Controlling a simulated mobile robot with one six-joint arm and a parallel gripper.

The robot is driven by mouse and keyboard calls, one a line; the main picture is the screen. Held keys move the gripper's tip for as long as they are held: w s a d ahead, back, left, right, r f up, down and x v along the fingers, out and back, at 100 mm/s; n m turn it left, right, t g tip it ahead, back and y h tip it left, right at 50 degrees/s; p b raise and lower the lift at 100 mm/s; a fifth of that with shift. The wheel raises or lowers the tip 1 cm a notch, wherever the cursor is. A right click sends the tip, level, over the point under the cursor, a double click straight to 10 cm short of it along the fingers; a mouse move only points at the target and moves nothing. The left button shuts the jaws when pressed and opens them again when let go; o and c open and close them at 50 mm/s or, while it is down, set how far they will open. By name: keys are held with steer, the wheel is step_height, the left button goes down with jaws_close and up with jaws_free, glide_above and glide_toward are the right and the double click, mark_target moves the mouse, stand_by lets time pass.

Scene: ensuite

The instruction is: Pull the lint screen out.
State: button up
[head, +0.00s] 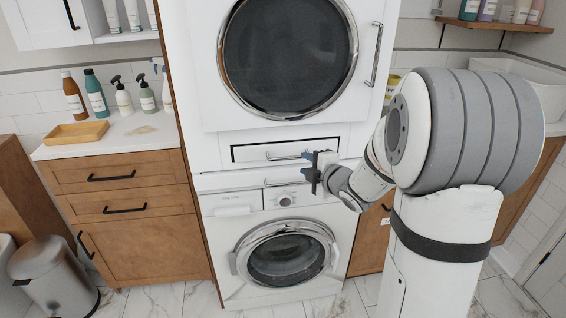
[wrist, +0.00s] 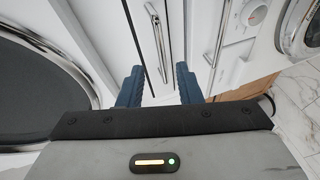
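The lint screen front (head: 249,154) is a narrow white panel with a dark outline, below the upper machine's round door in the head view. It sits in its slot, with a silver bar handle (head: 284,157). My gripper (head: 318,172) is at the right end of this handle, in front of the machine. In the wrist view the handle (wrist: 160,40) shows between the two blue fingers of my gripper (wrist: 159,85). The fingers are apart, with a gap on each side of the handle. The exact depth between fingertips and handle is hard to tell.
A second bar handle (head: 285,183) runs just below, and it also shows right of the fingers in the wrist view (wrist: 218,35). The washer (head: 287,255) stands underneath. A wooden cabinet (head: 130,230) with bottles on top stands left. A bin (head: 55,275) stands on the floor.

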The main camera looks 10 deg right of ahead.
mark_target(290, 159)
steer(key=shift+n+y, duration=0.8)
steer(key=x, duration=0.8)
steer(key=shift+w+a+f, duration=0.15)
steer(key=shift+a+f, duration=0.15)
steer(key=shift+c, duration=0.3)
jaws_close()
